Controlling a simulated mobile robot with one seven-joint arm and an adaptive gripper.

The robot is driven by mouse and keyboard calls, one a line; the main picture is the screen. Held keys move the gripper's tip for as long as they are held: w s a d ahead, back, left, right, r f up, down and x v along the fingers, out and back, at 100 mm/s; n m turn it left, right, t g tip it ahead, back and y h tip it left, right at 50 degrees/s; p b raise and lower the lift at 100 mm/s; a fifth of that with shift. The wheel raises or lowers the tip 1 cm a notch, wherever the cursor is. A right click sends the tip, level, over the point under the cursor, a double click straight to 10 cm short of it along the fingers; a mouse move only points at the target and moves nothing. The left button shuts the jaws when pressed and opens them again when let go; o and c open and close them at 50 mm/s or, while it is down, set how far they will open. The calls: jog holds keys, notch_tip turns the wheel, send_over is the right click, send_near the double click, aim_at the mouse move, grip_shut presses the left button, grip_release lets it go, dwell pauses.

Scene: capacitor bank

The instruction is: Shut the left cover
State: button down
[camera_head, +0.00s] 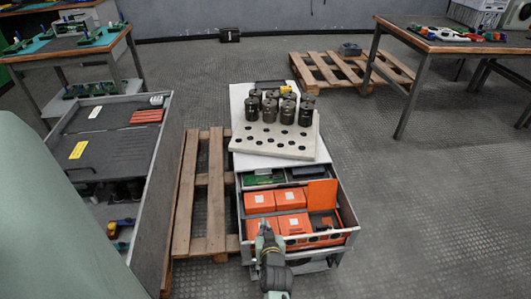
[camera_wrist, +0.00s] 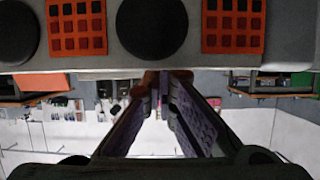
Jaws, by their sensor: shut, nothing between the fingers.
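The grey open-topped unit (camera_head: 349,218) in the head view holds several orange boxes. An orange panel (camera_head: 322,192) stands raised at the right, behind a dark open compartment (camera_head: 323,221). I cannot tell which piece is the left cover. My gripper (camera_head: 265,228) is shut and empty at the front left of the unit, hiding part of the front-left box. In the wrist view my gripper (camera_wrist: 162,80) is close to a grey panel with dark discs (camera_wrist: 152,25) and orange grids (camera_wrist: 233,25).
A light plate with holes (camera_head: 270,143) carries several dark cylinders (camera_head: 270,108) behind the boxes. A grey cabinet (camera_head: 150,190) stands at the left, with a wooden pallet (camera_head: 216,190) between. Open floor (camera_head: 430,220) lies to the right.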

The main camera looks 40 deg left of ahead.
notch_tip(320, 180, up, 10)
dwell(0.6)
